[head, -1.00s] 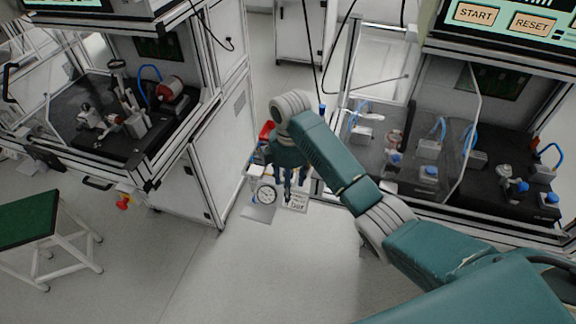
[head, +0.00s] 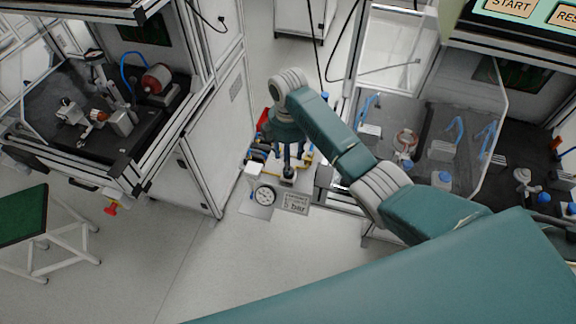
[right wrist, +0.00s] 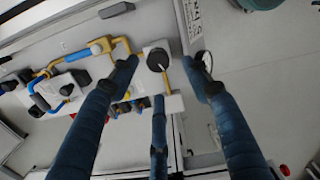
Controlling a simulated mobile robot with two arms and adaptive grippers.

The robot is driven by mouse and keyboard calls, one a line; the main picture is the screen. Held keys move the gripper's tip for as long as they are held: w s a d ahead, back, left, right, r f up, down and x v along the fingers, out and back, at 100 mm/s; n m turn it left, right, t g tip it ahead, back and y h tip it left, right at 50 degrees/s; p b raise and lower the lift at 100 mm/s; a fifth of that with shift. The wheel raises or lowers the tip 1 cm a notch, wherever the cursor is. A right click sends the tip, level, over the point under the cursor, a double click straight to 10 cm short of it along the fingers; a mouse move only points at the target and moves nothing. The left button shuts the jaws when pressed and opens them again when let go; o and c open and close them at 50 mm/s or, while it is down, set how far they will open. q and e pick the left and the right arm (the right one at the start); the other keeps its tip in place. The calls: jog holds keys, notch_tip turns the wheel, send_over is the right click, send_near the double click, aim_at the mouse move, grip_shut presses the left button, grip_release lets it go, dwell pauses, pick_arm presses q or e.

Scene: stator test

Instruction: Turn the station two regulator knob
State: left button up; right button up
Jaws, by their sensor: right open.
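The regulator knob (right wrist: 158,60) is black and round, on a white block of the air unit in the right wrist view. It lies between the spread fingers of my right gripper (right wrist: 160,76). The gripper is open, and I see no clear contact with the knob. In the head view, my right gripper (head: 287,158) points down just above and behind the dark knob (head: 288,174). A round pressure gauge (head: 265,196) stands to the left, and a "5 bar" plate (head: 295,203) is in front. In the wrist view a finger partly hides the gauge (right wrist: 204,60). My left gripper is out of view.
Yellow and blue pipes (right wrist: 75,58) and black fittings crowd the left of the wrist view. A white cabinet (head: 205,140) stands left of the unit. The right station (head: 435,150) is close on the other side. The floor (head: 225,265) in front is clear.

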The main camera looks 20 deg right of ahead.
jog(key=f, duration=0.5)
jog(key=shift+w, duration=0.2)
jog(key=shift+f, duration=0.65)
jog(key=shift+c, duration=0.5)
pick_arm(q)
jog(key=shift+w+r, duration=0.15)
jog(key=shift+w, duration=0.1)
pick_arm(e)
jog(key=c, duration=1)
